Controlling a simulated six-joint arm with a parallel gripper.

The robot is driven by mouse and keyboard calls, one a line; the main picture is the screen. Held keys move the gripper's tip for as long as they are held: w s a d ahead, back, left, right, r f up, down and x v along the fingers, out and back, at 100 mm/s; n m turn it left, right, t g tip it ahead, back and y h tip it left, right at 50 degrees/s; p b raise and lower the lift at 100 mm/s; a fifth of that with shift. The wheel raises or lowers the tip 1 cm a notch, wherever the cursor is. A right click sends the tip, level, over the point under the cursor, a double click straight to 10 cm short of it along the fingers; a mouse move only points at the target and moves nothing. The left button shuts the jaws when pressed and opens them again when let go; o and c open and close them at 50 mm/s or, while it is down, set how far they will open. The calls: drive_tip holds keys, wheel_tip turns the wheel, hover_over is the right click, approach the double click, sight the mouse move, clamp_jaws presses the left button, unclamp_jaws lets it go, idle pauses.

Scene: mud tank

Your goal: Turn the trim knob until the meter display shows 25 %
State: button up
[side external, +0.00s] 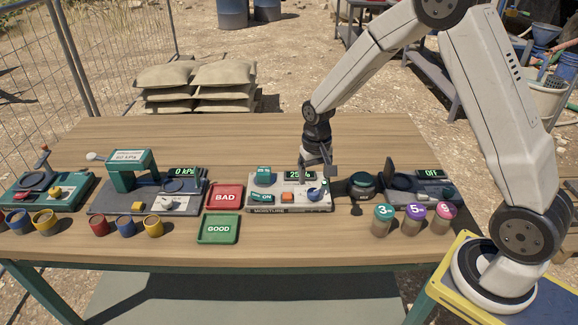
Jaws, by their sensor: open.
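The moisture meter (262,208) is a light grey box in the middle of the table, marked MOISTURE on its front. Its dark display (293,176) shows green digits that read 25, with the rest of the readout partly covered by my gripper. A blue knob (314,194), which looks like the trim knob, sits at the right of the meter's top. My gripper (322,173) is open and points down, close above and behind the knob. I cannot tell whether its fingers touch the knob.
The meter also carries an orange button (287,197) and green parts. Red BAD (225,189) and green GOOD (218,241) trays lie to its left. Coloured-lid jars (415,219) stand at right. Other instruments are at far left and right. The table's back is clear.

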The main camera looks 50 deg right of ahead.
sight(315, 194)
drive_tip(key=shift+r, duration=1.3)
drive_tip(key=shift+s, duration=0.1)
drive_tip(key=shift+s+a+r, duration=0.25)
drive_tip(key=shift+s+r, duration=0.1)
drive_tip(key=shift+s, duration=0.1)
drive_tip(key=s+a+r+n+t, duration=0.1)
drive_tip(key=s+a+n, duration=0.1)
drive_tip(key=s, duration=0.4)
drive_tip(key=s+a+r+n+t, duration=0.1)
drive_tip(key=s+a+r+n, duration=0.1)
drive_tip(key=s, duration=0.5)
drive_tip(key=shift+s+a+n+t, duration=0.2)
drive_tip(key=shift+n+t, duration=0.1)
drive_tip(key=shift+n, duration=0.1)
